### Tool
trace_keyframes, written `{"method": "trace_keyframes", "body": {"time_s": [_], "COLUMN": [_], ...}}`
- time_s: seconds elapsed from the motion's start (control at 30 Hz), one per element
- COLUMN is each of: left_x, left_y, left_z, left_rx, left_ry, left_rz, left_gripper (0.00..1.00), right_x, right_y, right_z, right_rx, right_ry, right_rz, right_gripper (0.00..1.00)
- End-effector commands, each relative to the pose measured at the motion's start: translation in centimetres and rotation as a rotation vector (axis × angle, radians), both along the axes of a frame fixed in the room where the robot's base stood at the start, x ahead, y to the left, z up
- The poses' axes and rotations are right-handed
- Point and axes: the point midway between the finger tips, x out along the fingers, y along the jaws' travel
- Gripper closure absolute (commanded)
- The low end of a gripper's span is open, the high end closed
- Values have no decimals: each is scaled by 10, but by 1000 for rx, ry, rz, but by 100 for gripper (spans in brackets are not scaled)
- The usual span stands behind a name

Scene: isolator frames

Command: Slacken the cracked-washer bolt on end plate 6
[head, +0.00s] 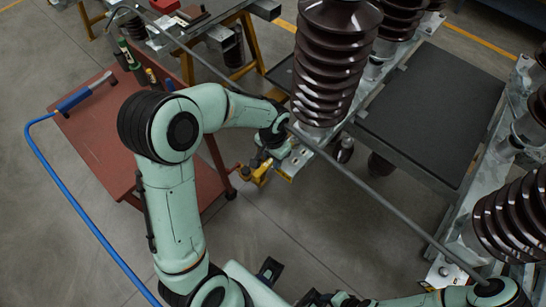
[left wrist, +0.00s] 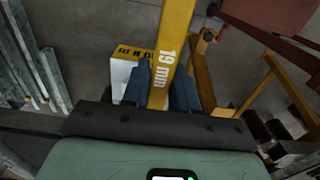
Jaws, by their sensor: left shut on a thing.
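My left gripper (head: 262,160) is beside the end of a metal frame, under a brown ribbed insulator. It is shut on a yellow tool, which shows in the head view (head: 253,175) and reads "19 mm" in the left wrist view (left wrist: 170,60). In that wrist view both blue-grey fingers (left wrist: 158,88) press on its sides. A pale metal end plate (head: 297,160) lies just right of the gripper. Another plate with a coloured label (head: 442,272) shows at the lower right. I cannot make out a plate number, bolt or cracked washer. My right gripper is not clearly visible.
A long grey rod (head: 365,187) crosses the view diagonally, close to my left wrist. Brown insulators (head: 328,60) stand on the frames around a dark panel (head: 430,105). A red cart (head: 95,135) with a blue-handled tool (head: 75,100) stands at left. Floor is clear below.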

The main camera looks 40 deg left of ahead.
Motion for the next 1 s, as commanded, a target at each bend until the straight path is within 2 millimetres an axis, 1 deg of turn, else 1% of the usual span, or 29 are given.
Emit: {"method": "trace_keyframes", "body": {"time_s": [0.8,1.0], "left_x": [0,0], "left_y": [0,0], "left_z": [-21,-22], "left_rx": [0,0], "left_ry": [-1,-1], "left_rz": [0,0], "left_gripper": [100,100], "right_x": [-7,-7], "right_y": [0,0], "right_z": [-17,-17], "right_rx": [0,0], "right_ry": [8,8], "right_rz": [0,0], "right_gripper": [57,57]}}
